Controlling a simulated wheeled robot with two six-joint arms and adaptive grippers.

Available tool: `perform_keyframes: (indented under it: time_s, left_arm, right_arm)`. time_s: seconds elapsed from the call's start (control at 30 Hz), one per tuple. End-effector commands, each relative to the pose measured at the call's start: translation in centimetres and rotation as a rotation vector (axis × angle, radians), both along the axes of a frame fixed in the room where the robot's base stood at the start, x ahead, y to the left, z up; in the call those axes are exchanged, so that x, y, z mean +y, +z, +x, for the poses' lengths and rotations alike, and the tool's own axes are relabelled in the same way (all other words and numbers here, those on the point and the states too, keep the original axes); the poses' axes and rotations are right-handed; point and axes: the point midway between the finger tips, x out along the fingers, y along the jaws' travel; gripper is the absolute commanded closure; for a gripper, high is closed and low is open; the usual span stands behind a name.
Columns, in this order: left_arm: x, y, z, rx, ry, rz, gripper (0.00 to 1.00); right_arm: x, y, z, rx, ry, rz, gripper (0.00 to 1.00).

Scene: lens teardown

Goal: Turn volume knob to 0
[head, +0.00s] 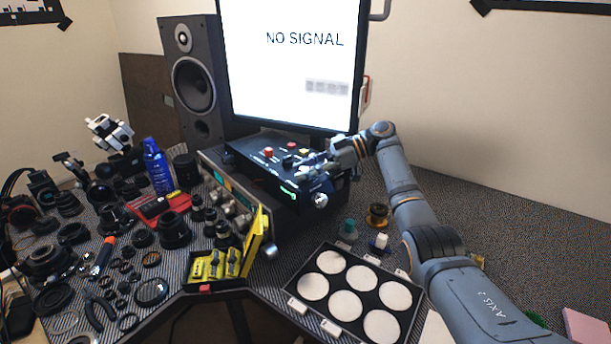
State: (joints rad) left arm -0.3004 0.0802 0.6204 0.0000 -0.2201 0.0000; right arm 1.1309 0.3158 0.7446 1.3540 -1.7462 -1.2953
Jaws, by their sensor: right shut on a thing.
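A black control box (258,158) with red and light-coloured knobs on its sloped top and a small green display (288,193) stands below the monitor. My right gripper (314,169) reaches in from the right and is shut at the right side of the box's top. The fingers hide most of what they hold; by its place it appears to be the volume knob. Its marking and setting cannot be read. A silver round knob (320,200) shows on the front, below the gripper. My left gripper is not in view.
A large monitor (290,85) reading "NO SIGNAL" and a speaker (194,80) stand behind. Lens parts crowd the left. The desk at right is fairly clear.

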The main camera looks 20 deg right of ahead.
Motion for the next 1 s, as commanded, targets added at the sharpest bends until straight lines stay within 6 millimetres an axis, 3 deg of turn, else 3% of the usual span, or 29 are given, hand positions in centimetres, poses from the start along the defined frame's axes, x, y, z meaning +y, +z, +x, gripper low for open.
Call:
perform_keyframes:
  time_s: [0.57, 0.6, 0.7, 0.77, 1.0]
  left_arm:
    - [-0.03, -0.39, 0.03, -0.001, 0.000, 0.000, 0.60]
    - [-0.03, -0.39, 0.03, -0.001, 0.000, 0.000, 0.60]
    - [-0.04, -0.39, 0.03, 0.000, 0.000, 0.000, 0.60]
    - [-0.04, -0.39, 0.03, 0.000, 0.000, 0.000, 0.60]
    - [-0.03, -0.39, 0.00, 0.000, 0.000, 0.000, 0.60]
  right_arm:
    - [0.05, -0.25, -0.06, 0.005, 0.031, -0.002, 0.98]
    - [0.05, -0.25, -0.06, 0.005, 0.031, -0.002, 0.64]
    - [0.04, -0.23, -0.05, 0.004, 0.030, -0.002, 0.50]
    - [0.04, -0.20, -0.04, 0.004, 0.029, -0.002, 0.42]
    - [0.02, -0.12, -0.02, 0.002, 0.028, -0.002, 0.42]
